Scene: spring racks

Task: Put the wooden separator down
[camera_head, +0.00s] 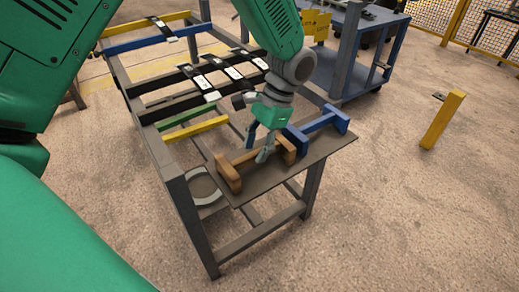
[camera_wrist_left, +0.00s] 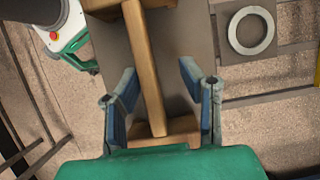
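The wooden separator (camera_head: 229,172) is a tan H-shaped piece that appears to lie on the dark grey board at the near end of the rack. In the left wrist view its long bar (camera_wrist_left: 148,75) runs down the middle, with a crosspiece at each end. My left gripper (camera_head: 258,143) is over the separator. In the left wrist view its fingers (camera_wrist_left: 157,85) are spread on either side of the bar, with gaps on both sides. My right gripper is not in view.
A blue separator (camera_head: 318,127) is beside the wooden one on the grey board (camera_head: 275,180). A pale ring (camera_head: 203,187) lies left of the board. The rack (camera_head: 180,190) holds several coloured bars and black straps. A yellow post (camera_head: 442,120) stands on the floor at right.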

